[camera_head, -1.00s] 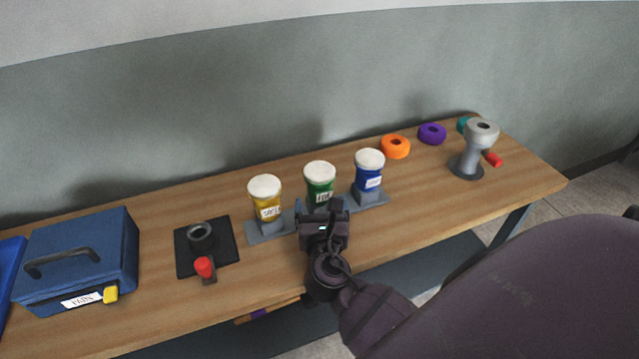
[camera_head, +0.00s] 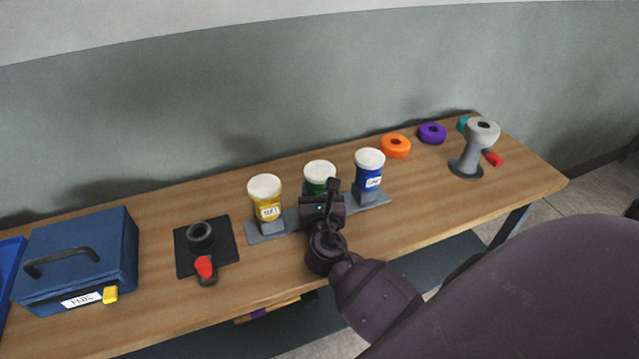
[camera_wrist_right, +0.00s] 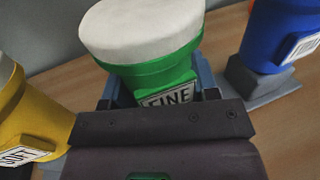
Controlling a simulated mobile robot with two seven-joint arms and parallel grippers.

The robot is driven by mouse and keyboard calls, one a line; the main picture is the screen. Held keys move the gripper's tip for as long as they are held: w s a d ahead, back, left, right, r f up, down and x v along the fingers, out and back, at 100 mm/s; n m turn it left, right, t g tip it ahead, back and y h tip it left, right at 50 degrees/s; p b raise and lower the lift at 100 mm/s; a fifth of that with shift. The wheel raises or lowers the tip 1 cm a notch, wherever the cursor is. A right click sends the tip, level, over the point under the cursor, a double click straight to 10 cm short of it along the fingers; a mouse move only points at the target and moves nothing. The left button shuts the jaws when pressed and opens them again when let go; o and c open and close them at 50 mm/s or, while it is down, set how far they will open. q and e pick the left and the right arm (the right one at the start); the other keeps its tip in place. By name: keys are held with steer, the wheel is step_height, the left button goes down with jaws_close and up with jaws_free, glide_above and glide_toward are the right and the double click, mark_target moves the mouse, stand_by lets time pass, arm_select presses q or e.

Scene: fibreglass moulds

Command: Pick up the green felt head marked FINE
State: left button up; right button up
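The green felt head marked FINE (camera_head: 320,183) has a white round top and stands upright on the middle of the bench. In the right wrist view, the green head (camera_wrist_right: 160,70) fills the middle, its FINE label partly covered by my gripper's dark crossbar. My right gripper (camera_head: 321,197) is low at the near side of this head. Its blue-grey fingers (camera_wrist_right: 157,88) lie on either side of the green body. I cannot tell whether they press on it or stand a little apart. My left gripper is not in view.
A yellow head (camera_head: 265,198) and a blue head (camera_head: 369,172) stand close on either side. Orange (camera_head: 396,146) and purple (camera_head: 432,133) rings and a grey stand (camera_head: 470,158) are at right. A black mat (camera_head: 233,237) and blue case (camera_head: 80,250) are at left.

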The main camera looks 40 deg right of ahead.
steer(key=c, duration=0.4)
steer(key=shift+c, duration=0.2)
steer(key=shift+r, duration=0.1)
